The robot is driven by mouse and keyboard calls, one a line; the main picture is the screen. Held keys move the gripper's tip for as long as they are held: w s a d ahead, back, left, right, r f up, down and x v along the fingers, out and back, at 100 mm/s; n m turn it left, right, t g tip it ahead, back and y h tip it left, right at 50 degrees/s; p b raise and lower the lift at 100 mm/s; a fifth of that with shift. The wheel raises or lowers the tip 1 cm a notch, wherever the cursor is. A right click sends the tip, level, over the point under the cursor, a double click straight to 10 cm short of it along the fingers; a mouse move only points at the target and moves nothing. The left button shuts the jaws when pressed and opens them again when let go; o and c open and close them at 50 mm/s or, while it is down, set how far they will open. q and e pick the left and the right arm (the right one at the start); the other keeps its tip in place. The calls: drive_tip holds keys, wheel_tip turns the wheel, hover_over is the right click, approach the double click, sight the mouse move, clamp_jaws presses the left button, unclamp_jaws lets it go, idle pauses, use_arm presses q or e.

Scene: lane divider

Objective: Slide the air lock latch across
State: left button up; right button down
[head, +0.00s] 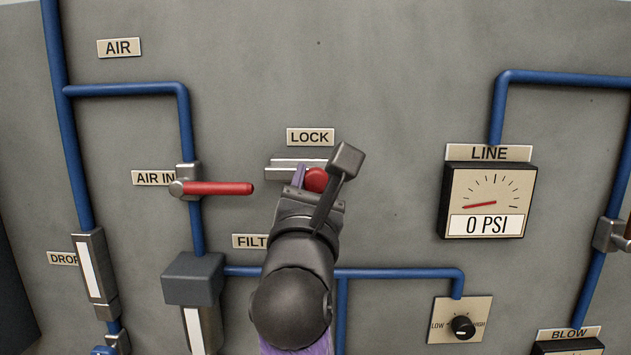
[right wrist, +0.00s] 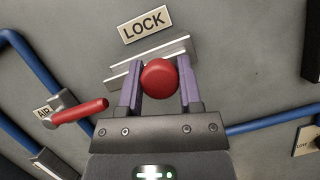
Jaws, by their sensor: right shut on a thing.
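The air lock latch has a round red knob (head: 316,180) in front of a metal slide rail (head: 285,168), below the LOCK sign (head: 310,137). In the right wrist view the knob (right wrist: 159,78) sits between the two purple fingers of my right gripper (right wrist: 160,90), and the rail (right wrist: 120,77) runs behind them. My right gripper (head: 308,178) is shut on the knob. In the head view the gripper and wrist hide part of the rail and knob. My left gripper is not in view.
A red AIR IN valve lever (head: 218,188) points right, close to the left of my right gripper. Blue pipes (head: 400,273) run along the wall. The LINE gauge (head: 487,200) reads 0 PSI. The wall between gripper and gauge is clear.

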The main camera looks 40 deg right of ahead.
drive_tip(key=c, duration=0.5)
unclamp_jaws()
drive_tip(key=shift+s+d, duration=0.1)
drive_tip(key=shift+c, duration=0.2)
drive_tip(key=shift+o, duration=1.4)
drive_tip(key=shift+s+d, duration=0.15)
drive_tip(key=shift+a, duration=0.25)
drive_tip(key=b+v, duration=0.9)
drive_tip(key=b, duration=0.1)
drive_tip(key=shift+s+a, duration=0.15)
drive_tip(key=shift+a, duration=0.05)
drive_tip(key=shift+f, duration=0.1)
